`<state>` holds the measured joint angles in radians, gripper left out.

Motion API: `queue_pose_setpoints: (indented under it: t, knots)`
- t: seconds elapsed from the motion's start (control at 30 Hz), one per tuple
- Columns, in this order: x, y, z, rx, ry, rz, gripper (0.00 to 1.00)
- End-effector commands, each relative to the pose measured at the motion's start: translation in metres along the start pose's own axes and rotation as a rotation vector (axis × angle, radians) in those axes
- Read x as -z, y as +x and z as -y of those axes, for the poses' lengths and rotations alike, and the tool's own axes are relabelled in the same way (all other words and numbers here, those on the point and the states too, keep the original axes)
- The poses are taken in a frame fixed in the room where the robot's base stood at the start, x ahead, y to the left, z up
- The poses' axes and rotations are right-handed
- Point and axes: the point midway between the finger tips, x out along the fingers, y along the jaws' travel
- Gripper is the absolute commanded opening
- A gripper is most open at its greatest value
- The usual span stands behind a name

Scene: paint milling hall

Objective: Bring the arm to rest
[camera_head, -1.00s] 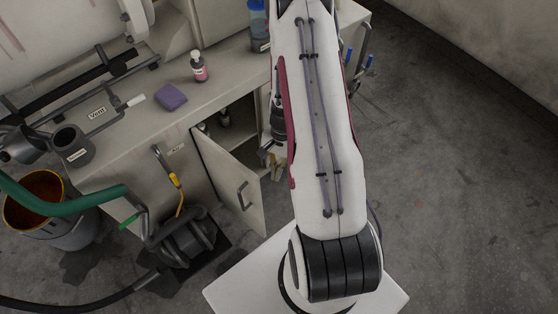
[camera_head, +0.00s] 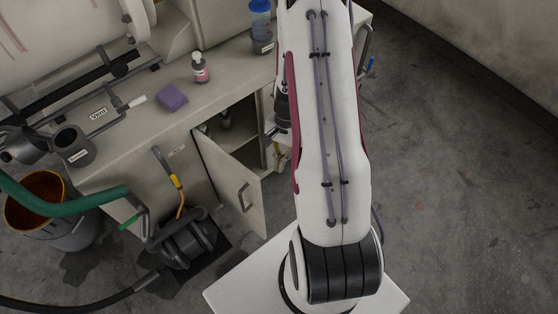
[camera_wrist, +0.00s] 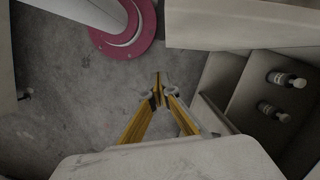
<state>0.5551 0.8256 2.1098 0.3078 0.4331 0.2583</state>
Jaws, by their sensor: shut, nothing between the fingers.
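My gripper (camera_wrist: 159,92) shows in the wrist view as two yellow fingers with their tips together. It is shut and empty, pointing down over the grey floor. In the head view my white arm stands in front of the right part of the bench and hides most of the gripper.
An open cabinet door (camera_head: 229,180) stands out from the bench (camera_head: 130,140). Bottles (camera_wrist: 287,79) stand inside the cabinet. A purple sponge (camera_head: 172,98) and a pink bottle (camera_head: 200,68) are on top. A bucket (camera_head: 62,228) and green hose (camera_head: 75,205) are at left. Floor at right (camera_head: 460,200) is clear.

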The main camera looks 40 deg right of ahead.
Motion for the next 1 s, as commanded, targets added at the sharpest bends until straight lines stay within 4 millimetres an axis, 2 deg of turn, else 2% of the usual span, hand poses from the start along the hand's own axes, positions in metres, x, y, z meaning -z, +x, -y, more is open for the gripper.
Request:
queue_pose_setpoints:
  t: [0.37,0.5,0.63,0.87,1.0]
  knots:
    - [-0.001,0.0,0.0,-0.001,-0.008,0.002,0.0]
    - [-0.009,0.0,-0.004,-0.012,-0.038,0.032,0.0]
    - [-0.029,0.002,-0.016,-0.042,-0.088,0.091,0.0]
    - [-0.051,-0.026,-0.022,-0.058,-0.176,0.117,0.0]
    - [-0.062,-0.048,-0.021,-0.063,-0.238,0.11,0.0]
